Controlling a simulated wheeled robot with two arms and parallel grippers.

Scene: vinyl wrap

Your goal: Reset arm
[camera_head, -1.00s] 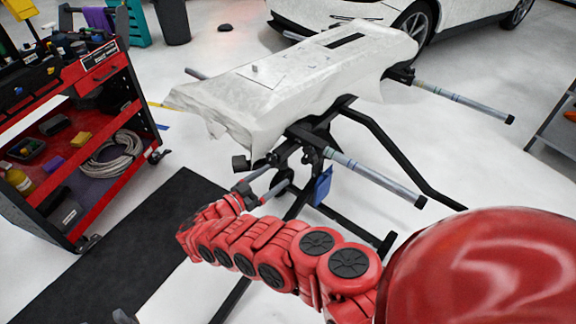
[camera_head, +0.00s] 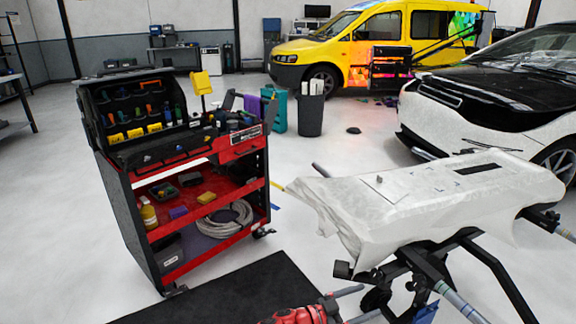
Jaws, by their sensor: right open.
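My right gripper (camera_head: 356,303) shows at the bottom edge, with the end of my red arm behind it. Its two grey fingers point right and stand apart, open, with nothing seen between them. It is in front of and below the white-covered part (camera_head: 440,200) on the black stand (camera_head: 465,240). I cannot tell how far the fingers are from the stand. The rest of my right arm is out of the frame. My left gripper is not in view.
A red and black tool cart (camera_head: 190,190) stands at the left, beside a black mat (camera_head: 235,295). A dark bin (camera_head: 310,115), a yellow van (camera_head: 375,45) and a black and white car (camera_head: 500,95) stand farther back. Pale floor lies open at far left.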

